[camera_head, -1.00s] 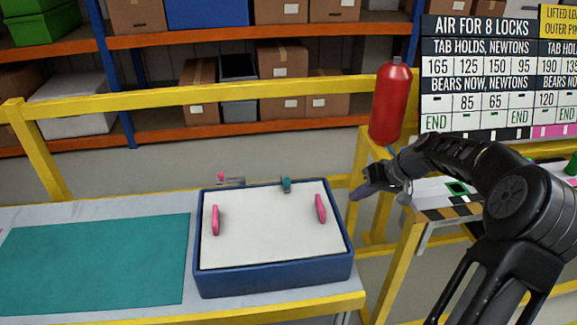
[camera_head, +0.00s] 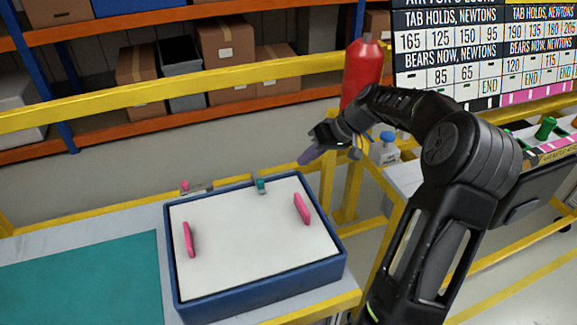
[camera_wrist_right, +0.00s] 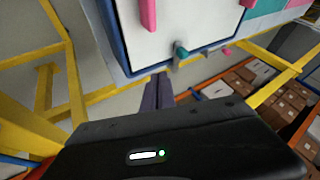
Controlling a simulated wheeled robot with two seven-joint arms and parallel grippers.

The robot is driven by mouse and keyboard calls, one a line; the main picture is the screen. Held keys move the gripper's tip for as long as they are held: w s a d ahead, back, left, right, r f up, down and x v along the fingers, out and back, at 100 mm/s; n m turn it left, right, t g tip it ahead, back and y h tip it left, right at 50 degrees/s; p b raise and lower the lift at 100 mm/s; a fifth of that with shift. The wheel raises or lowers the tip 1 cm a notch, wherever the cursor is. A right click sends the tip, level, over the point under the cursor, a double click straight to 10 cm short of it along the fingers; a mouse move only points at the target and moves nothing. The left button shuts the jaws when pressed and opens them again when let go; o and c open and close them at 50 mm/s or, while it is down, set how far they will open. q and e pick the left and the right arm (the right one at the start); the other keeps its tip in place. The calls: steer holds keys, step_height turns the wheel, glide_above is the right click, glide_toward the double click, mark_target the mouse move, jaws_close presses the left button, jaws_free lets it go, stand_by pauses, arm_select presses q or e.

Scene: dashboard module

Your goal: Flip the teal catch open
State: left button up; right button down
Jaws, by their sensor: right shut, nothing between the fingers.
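The teal catch (camera_head: 261,184) sits at the middle of the far edge of a blue box (camera_head: 262,288) with a white top (camera_head: 245,235). It also shows in the right wrist view (camera_wrist_right: 181,50), just beyond my fingertips. My right gripper (camera_head: 305,158) is shut and empty, its purple fingers pointing down-left, above and to the right of the catch and apart from it. In the right wrist view the shut fingers (camera_wrist_right: 158,84) point toward the box edge, slightly left of the catch. My left gripper is not in view.
Two pink handles (camera_head: 188,239) (camera_head: 302,208) stand on the white top. A small pink-tipped metal part (camera_head: 186,187) is behind the box's far edge. A teal mat (camera_head: 80,280) lies left. A yellow rail (camera_head: 200,85) and a red cylinder (camera_head: 362,72) stand behind.

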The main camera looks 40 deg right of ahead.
steer(key=p+x, duration=0.1)
steer(key=x, duration=0.8)
steer(key=shift+w+a+f+p, duration=0.2)
steer(key=shift+w+a+p, duration=0.1)
steer(key=shift+a+p, duration=0.1)
steer(key=shift+w+a+r+p, duration=0.1)
steer(key=shift+w+a+p, duration=0.1)
steer(key=shift+a, duration=0.35)
steer(key=shift+w+a+p, duration=0.15)
steer(key=shift+a, duration=0.4)
steer(key=shift+w+a, duration=0.2)
steer(key=shift+a, duration=0.3)
